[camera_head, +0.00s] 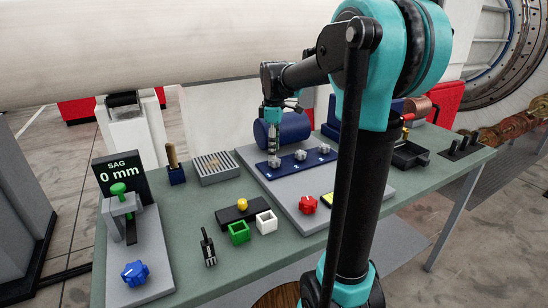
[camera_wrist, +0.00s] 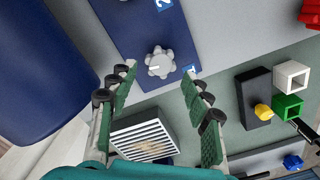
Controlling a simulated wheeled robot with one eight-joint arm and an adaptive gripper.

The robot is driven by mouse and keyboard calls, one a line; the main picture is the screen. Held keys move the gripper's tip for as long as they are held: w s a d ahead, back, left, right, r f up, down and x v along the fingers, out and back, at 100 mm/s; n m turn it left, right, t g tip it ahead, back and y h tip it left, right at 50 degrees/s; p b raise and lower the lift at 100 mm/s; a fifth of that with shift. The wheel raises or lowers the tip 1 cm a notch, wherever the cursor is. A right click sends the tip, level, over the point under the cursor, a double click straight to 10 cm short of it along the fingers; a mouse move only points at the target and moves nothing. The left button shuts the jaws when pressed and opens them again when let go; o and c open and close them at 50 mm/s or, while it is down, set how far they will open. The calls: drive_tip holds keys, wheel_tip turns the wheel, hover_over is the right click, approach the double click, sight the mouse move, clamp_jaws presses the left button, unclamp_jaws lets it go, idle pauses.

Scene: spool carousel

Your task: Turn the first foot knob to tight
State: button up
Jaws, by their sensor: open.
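The first foot knob is a grey lobed knob (camera_wrist: 160,64) on a blue strip (camera_wrist: 122,28), beside the label "1". A white mark on it points left in the wrist view. My gripper (camera_wrist: 159,74) is open, with one green-padded finger on each side of the knob; no contact with it shows. In the head view my gripper (camera_head: 274,150) is directly above the near left end of the blue strip (camera_head: 288,163), pointing down. There it partly hides the first knob (camera_head: 275,162). Two similar grey knobs, the middle one (camera_head: 300,155) and the far one (camera_head: 325,149), stand along the strip.
A blue cylinder (camera_head: 268,131) lies behind the strip. A ribbed grey block (camera_head: 217,168) stands to its left. A red knob (camera_head: 308,204), a green block (camera_head: 239,233), a white block (camera_head: 266,222) and a blue knob (camera_head: 134,273) stand nearer the front of the green table.

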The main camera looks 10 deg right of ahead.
sight(274, 163)
drive_tip(key=shift+f, duration=1.85)
drive_tip(key=shift+c, duration=0.4)
clamp_jaws()
